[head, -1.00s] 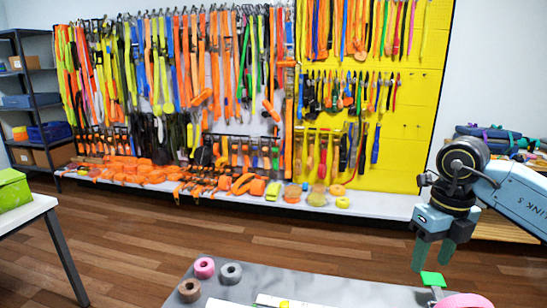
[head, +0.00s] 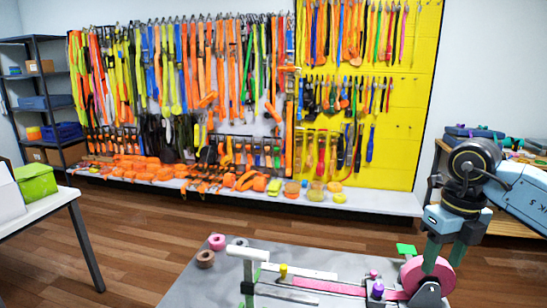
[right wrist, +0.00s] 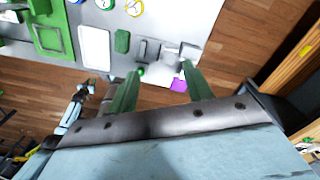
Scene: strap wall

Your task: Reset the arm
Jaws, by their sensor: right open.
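My right gripper (head: 444,256) hangs at the right of the head view, fingers pointing down, at the table's right end. Its two green fingers are apart. In the head view they overlap a pink disc (head: 415,278); contact cannot be told. A small purple item (right wrist: 179,86) shows beside one fingertip. My left gripper is not in view.
A grey table (head: 205,289) holds a pink roll (head: 216,242), a brown roll (head: 205,259), a white T-shaped post (head: 249,257), a pink strip (head: 330,286) and a green plate (head: 406,249). A strap wall stands behind. A white side table (head: 50,208) carries a green box (head: 36,181). Wooden floor lies between.

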